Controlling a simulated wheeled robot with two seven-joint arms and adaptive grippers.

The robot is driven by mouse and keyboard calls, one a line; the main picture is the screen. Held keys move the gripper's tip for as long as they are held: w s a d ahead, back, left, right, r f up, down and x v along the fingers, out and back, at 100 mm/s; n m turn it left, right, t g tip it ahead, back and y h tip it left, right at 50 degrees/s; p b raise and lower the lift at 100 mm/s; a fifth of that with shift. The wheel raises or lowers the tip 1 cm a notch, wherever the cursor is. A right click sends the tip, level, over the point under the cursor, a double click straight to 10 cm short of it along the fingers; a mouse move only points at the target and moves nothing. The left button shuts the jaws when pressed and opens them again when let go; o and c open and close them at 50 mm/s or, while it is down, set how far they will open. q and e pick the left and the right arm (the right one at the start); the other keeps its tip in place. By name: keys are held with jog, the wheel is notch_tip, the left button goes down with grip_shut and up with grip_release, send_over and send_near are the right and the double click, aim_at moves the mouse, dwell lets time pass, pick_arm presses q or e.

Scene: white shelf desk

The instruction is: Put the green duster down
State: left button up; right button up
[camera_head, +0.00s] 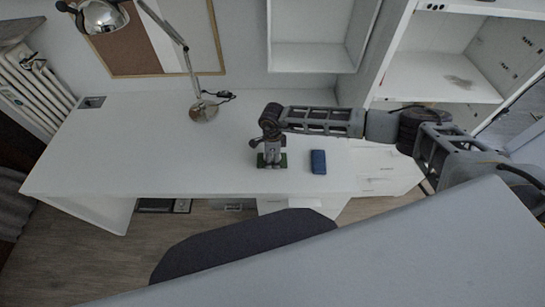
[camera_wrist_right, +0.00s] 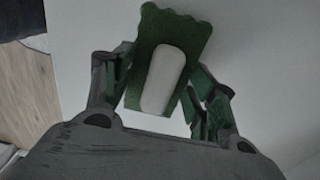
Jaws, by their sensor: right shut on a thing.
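The green duster (camera_wrist_right: 192,38) is between the fingers of my right gripper (camera_wrist_right: 160,95) in the right wrist view. It has a scalloped edge at one end and a pale, rounded strip down its middle. In the head view, my right gripper (camera_head: 271,158) points down at the white desk (camera_head: 130,140), near its front edge. I cannot tell if the duster touches the desk. My left gripper is not in view.
A blue box-like object (camera_head: 318,162) lies on the desk just right of my right gripper. A metal desk lamp (camera_head: 203,111) stands at the back. A dark chair (camera_head: 240,240) is at the front. The left half of the desktop is clear.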

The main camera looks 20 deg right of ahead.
jog(key=o, duration=0.9)
jog(key=shift+o, duration=0.5)
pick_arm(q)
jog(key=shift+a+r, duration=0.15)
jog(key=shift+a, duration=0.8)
pick_arm(e)
jog(key=shift+r, duration=0.6)
notch_tip(320, 180, up, 5)
jog(key=shift+a+f+b, duration=0.1)
jog(key=shift+b, duration=0.35)
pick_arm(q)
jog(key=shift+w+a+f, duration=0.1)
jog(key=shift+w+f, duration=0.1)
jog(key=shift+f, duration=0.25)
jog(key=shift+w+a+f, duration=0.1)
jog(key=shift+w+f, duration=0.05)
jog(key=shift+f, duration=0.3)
pick_arm(e)
notch_tip(320, 180, up, 8)
jog(key=shift+f, duration=0.15)
